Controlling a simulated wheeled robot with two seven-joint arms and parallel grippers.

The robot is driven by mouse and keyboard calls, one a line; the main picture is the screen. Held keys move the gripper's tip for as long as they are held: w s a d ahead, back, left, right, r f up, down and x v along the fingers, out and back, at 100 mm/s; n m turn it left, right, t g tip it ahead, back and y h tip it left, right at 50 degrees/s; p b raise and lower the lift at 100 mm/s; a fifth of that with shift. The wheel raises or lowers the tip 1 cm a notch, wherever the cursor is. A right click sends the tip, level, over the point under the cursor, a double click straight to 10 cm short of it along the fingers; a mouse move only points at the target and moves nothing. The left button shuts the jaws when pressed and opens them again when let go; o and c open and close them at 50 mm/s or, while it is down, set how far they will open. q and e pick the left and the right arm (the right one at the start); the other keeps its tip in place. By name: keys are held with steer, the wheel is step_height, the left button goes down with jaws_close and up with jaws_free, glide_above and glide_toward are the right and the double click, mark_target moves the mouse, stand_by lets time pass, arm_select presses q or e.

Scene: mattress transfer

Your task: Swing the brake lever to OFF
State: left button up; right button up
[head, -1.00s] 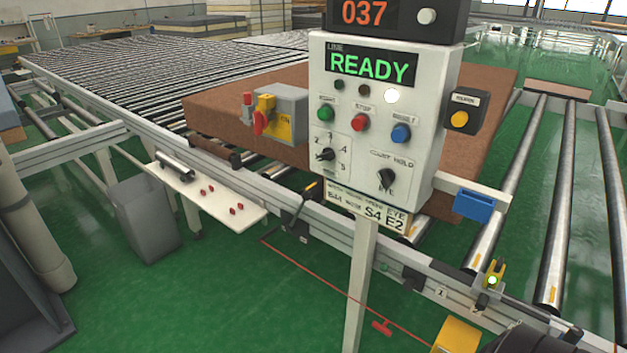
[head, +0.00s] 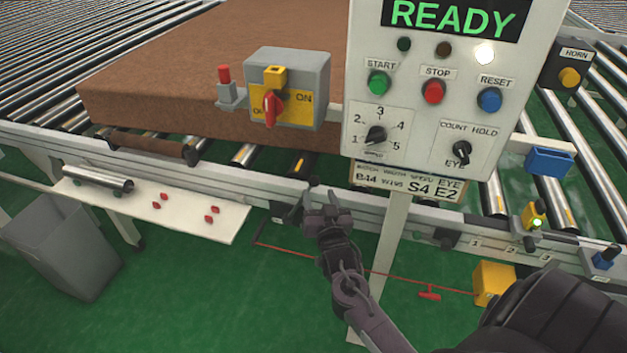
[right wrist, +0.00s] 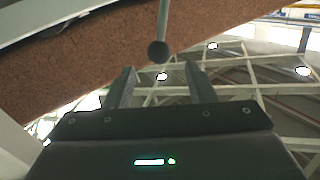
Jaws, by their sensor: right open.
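My right gripper (head: 327,200) is open and empty at the front rail, just left of the control panel's post. In the right wrist view, a round dark knob on a thin rod (right wrist: 158,51) stands just beyond and between the tips of the open fingers (right wrist: 159,76); it looks like the brake lever's end. The fingers are not closed on it. In the head view the gripper largely hides the lever, and its ON or OFF marking cannot be read. My left gripper is not in view.
The control panel (head: 420,130) reads READY. A red-handled switch box (head: 315,75) is left of it. A brown mattress (head: 170,70) lies on the rollers behind. A white shelf (head: 190,220) and grey bin (head: 65,250) are left; a red cord (head: 385,275) runs low in front.

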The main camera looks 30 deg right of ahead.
mark_target(316, 185)
steer(key=x, duration=0.7)
steer(key=shift+c, duration=0.4)
jaws_close()
